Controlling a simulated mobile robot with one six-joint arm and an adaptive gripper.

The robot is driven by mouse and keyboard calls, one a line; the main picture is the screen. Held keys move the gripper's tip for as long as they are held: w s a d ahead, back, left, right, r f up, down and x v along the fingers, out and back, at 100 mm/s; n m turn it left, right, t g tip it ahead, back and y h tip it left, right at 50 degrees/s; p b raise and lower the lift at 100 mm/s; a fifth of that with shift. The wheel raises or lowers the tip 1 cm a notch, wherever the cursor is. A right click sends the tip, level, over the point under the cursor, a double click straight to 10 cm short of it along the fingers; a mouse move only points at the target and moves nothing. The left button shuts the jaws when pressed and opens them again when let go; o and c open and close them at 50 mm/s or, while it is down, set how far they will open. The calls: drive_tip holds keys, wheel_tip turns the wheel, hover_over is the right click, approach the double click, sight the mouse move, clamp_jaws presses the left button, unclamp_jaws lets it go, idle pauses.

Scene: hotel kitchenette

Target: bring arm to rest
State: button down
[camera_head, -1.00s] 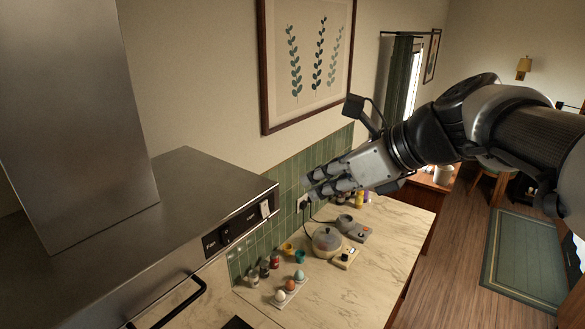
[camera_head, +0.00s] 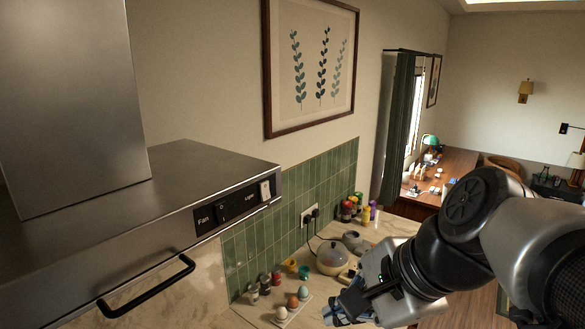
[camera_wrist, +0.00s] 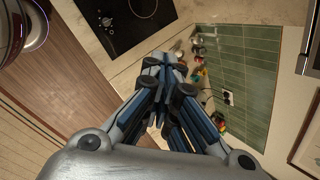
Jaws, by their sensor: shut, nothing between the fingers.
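My gripper (camera_head: 345,306) is low in the head view, in front of the marble counter (camera_head: 262,312) and near the egg cooker (camera_head: 333,257). Its fingers point down and to the left. In the wrist view my gripper (camera_wrist: 162,66) is shut, with its fingertips together and nothing held. My arm comes in from the lower right of the head view and hides part of the counter.
The range hood (camera_head: 130,200) with its fan and light switches fills the left. Several eggs (camera_head: 292,301) stand in a holder on the counter, by small shakers (camera_head: 265,283). A black cooktop (camera_wrist: 125,22) shows in the wrist view. A desk (camera_head: 447,170) stands farther back.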

drive_tip(key=s+d+f+n+h+b, duration=0.1)
drive_tip(key=s+d+f+n+b, duration=0.1)
drive_tip(key=f, duration=0.6)
drive_tip(key=s+d+f+n+h+b, duration=0.2)
drive_tip(key=s+f+n+b, duration=0.3)
drive_tip(key=f+n+b, duration=0.2)
drive_tip(key=s+d+f+n+h+b, duration=0.1)
drive_tip(key=s+f+n+b, duration=0.3)
drive_tip(key=f, duration=0.7)
drive_tip(key=shift+s+d+f+n+h+b, duration=0.2)
drive_tip(key=shift+d+n+h+b, duration=0.1)
drive_tip(key=shift+d+n+b, duration=0.6)
drive_tip(key=shift+a, duration=0.1)
